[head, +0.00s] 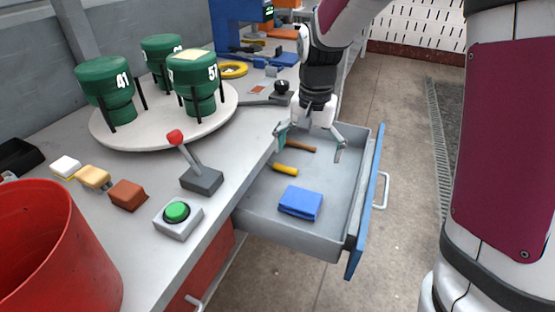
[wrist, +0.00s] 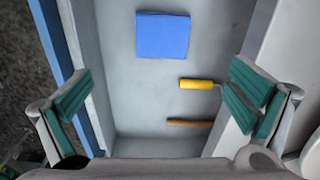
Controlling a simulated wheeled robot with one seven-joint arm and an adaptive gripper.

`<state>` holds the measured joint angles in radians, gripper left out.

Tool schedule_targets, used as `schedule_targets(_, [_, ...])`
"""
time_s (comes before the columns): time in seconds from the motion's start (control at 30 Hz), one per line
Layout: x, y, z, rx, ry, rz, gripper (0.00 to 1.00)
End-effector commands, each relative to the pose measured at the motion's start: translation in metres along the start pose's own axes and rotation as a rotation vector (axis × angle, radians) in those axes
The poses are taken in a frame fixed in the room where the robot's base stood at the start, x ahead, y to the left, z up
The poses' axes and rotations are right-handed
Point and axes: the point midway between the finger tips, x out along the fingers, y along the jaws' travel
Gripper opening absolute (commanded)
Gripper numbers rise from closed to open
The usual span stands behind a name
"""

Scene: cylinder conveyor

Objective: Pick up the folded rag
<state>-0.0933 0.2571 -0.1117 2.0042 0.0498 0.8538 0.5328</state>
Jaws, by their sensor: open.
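The folded rag (head: 301,202) is a flat blue bundle. It lies on the floor of the open drawer (head: 336,239), toward the drawer's near end in the head view. In the wrist view the rag (wrist: 162,35) shows whole at the top middle. My gripper (head: 310,140) is over the far part of the drawer in the head view, apart from the rag. It is open and empty. In the wrist view my gripper (wrist: 160,98) has its green-padded fingers wide apart, with the rag beyond them.
A yellow-handled tool (wrist: 197,84) and a brown-handled tool (wrist: 190,123) lie in the drawer beside the rag. The bench (head: 165,255) on the left carries a lever box (head: 202,181), a green button (head: 177,211), a red bin (head: 55,255) and a turntable with green cylinders (head: 105,85).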

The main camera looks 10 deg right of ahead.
Motion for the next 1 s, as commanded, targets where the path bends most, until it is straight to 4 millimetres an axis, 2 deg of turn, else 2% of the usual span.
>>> schedule_targets(0.03, [0.017,-0.004,-0.007,0.016,-0.009,0.010,1.00])
schedule_targets(0.2, [0.039,-0.010,-0.016,0.047,-0.019,0.023,1.00])
schedule_targets(0.37, [0.062,-0.010,-0.016,0.051,-0.022,0.026,1.00])
schedule_targets(0.6, [0.106,-0.009,-0.015,0.051,-0.021,0.025,1.00])
schedule_targets(0.7, [0.117,-0.008,-0.015,0.050,-0.021,0.025,1.00])
schedule_targets(0.87, [0.125,-0.008,-0.014,0.049,-0.019,0.023,1.00])
schedule_targets(1.0, [0.142,-0.006,-0.013,0.049,-0.021,0.025,1.00])
